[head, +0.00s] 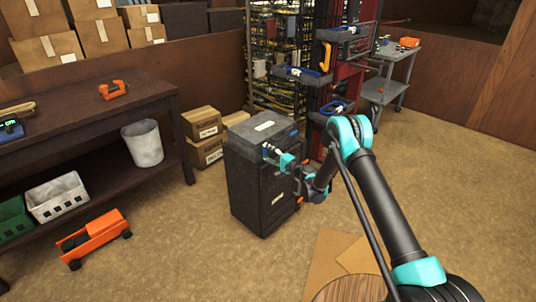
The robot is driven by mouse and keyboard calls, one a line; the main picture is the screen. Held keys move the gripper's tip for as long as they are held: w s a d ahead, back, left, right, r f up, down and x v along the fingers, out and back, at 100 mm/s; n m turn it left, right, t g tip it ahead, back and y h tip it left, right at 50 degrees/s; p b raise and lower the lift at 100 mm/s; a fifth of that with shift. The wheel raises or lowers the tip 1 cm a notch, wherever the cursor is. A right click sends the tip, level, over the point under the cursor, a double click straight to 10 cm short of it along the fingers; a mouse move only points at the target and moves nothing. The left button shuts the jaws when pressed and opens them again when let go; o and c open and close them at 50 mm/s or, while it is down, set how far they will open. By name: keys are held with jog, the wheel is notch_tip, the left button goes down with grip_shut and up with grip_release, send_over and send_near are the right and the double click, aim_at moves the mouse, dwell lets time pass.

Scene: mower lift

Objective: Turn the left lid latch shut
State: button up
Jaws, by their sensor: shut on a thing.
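A dark upright case (256,193) stands on the floor in the middle of the head view. Its grey lid (249,126) is down on top and carries a white label. My gripper (269,153) reaches in from the right to the front face, just under the lid edge. It is shut on the left lid latch, which is small and mostly hidden by the fingers. The latch's exact angle cannot be told from here.
Cardboard boxes (202,123) stand close behind the case on its left. A dark workbench (75,116) with a white bin (143,143) is at left. An orange cart (91,237) is on the floor. A rack (275,60) stands behind.

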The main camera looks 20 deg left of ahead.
jog(key=o, duration=1.2)
jog(key=shift+c, duration=0.2)
jog(key=shift+d, duration=0.15)
jog(key=v, duration=0.7)
jog(key=shift+s, duration=0.15)
jog(key=shift+d, duration=0.15)
